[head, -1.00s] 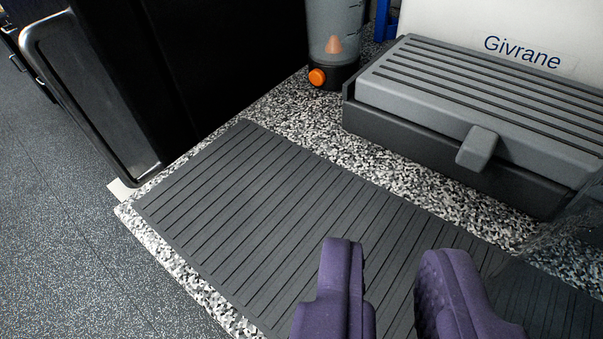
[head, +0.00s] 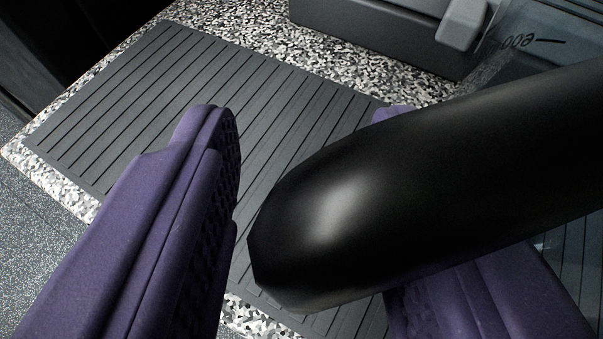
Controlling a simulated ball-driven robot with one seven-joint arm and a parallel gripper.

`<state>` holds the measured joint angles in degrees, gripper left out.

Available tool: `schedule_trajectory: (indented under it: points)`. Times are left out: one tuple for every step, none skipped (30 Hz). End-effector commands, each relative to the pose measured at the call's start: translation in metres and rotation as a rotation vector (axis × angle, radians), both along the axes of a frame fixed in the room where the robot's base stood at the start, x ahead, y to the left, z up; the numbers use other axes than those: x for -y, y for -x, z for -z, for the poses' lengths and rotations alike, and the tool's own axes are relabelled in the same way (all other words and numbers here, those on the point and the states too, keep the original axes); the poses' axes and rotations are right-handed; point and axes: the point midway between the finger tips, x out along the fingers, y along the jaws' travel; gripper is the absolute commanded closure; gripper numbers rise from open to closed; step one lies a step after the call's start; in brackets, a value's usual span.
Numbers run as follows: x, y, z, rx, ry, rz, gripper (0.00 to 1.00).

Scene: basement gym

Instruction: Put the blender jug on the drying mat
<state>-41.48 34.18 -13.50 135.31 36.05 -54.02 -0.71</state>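The blender jug (head: 535,42) is clear, with upside-down printed marks, and shows only in part at the right edge. Its thick black handle (head: 345,215) reaches left from it, between my purple fingers and across the front of the right one. My gripper (head: 300,115) is open, with a clear gap between the left finger and the handle. Contact with the right finger is hidden. The drying mat (head: 130,100) is dark grey and ribbed and lies flat beneath. The jug's bottom is out of view, so I cannot tell what it rests on.
The mat lies on a speckled black-and-white counter (head: 265,30). A dark grey box (head: 375,30) with a lighter latch stands behind the mat. The counter's edge runs along the left, with blue-grey floor below. The mat's left part is bare.

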Motion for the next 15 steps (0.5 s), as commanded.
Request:
schedule_trajectory:
  points:
    - [-0.0001, 0.0000, -0.0004, 0.000, 0.000, 0.000, 0.56]
    - [-0.0001, -0.0001, -0.0004, 0.000, 0.000, 0.000, 0.56]
    - [-0.0001, 0.0000, -0.0004, 0.000, 0.000, 0.000, 0.56]
    - [-0.0001, -0.0001, -0.0005, 0.000, 0.000, 0.000, 0.56]
    - [-0.0001, -0.0001, -0.0005, 0.000, 0.000, 0.000, 0.56]
    - [-0.0001, -0.0001, -0.0005, 0.000, 0.000, 0.000, 0.56]
    - [-0.0001, -0.0001, -0.0005, 0.000, 0.000, 0.000, 0.56]
    - [-0.0001, -0.0001, -0.0005, 0.000, 0.000, 0.000, 0.56]
    - [-0.0001, -0.0001, -0.0005, 0.000, 0.000, 0.000, 0.56]
    - [-0.0001, -0.0001, -0.0005, 0.000, 0.000, 0.000, 0.56]
    - [-0.0001, -0.0001, -0.0005, 0.001, 0.000, 0.000, 0.56]
    - [-0.0001, -0.0001, -0.0005, 0.001, 0.000, 0.000, 0.56]
    - [-0.0001, -0.0001, -0.0005, 0.001, 0.000, 0.000, 0.56]
    - [-0.0001, -0.0002, -0.0007, 0.001, 0.000, 0.000, 0.56]
    - [-0.0001, -0.0002, -0.0014, 0.001, 0.000, 0.000, 0.56]
